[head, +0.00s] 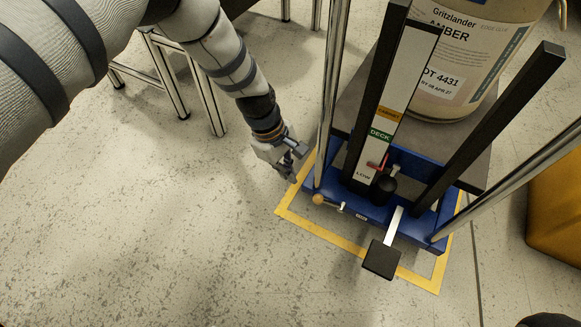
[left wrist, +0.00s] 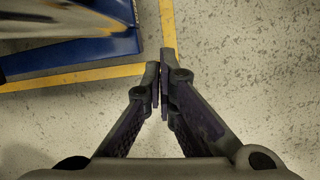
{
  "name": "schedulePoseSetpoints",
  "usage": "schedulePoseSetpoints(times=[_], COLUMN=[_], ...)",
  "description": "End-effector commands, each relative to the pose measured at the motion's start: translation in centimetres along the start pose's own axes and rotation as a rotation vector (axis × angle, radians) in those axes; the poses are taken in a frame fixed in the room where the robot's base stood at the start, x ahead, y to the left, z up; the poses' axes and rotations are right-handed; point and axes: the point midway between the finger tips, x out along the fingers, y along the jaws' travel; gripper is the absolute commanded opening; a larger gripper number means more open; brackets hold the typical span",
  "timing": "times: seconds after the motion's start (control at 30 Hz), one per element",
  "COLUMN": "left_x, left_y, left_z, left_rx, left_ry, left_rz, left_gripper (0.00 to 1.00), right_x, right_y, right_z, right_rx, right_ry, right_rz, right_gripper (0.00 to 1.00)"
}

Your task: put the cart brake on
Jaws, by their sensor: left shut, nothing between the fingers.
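The cart (head: 325,187) has a blue base with dark uprights and stands inside a yellow floor outline. A small lever with a round tan knob (head: 318,199) sticks out at its front left corner. A black pedal (head: 381,259) on a pale arm juts from its front. I cannot tell which of these is the brake. My left gripper (head: 296,165) is low at the cart's left side, behind the knob and apart from it. In the left wrist view its fingers (left wrist: 160,75) are shut and empty, and the blue base (left wrist: 105,48) is at upper left. My right gripper is not in view.
A large drum (head: 450,75) stands on the cart. The yellow tape (head: 335,238) runs around the base. Metal stool or table legs (head: 170,85) stand at upper left, and a yellow-orange box (head: 555,210) is at right. The floor at left and front is clear.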

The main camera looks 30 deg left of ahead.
Motion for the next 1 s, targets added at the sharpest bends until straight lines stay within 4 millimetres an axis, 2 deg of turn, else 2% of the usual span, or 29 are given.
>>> schedulePoseSetpoints(times=[0.03, 0.23, 0.33, 0.5, 0.87, 1.0], left_x=[1.7, 5.9, 4.7, 4.0, 3.9, 2.5], left_y=[-0.2, -0.1, 0.0, 0.0, 0.0, 0.3], left_z=[-0.1, -0.1, 1.8, 3.5, 3.8, 5.0], left_rx=[0.0, 0.001, 0.005, 0.003, 0.001, 0.005], left_ry=[-0.001, -0.001, -0.001, 0.0, 0.0, 0.002], left_rz=[-0.006, -0.004, -0.001, 0.0, 0.0, 0.003], left_gripper=[0.0, 0.0, 0.0, 0.0, 0.0, 0.0], right_x=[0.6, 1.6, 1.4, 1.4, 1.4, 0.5], right_y=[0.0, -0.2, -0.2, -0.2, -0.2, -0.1], right_z=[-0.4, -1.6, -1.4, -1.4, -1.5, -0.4], right_rx=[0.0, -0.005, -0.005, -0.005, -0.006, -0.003], right_ry=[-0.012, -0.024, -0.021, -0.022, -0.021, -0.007], right_rz=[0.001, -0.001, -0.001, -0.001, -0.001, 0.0], right_gripper=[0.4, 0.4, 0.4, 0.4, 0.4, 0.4])
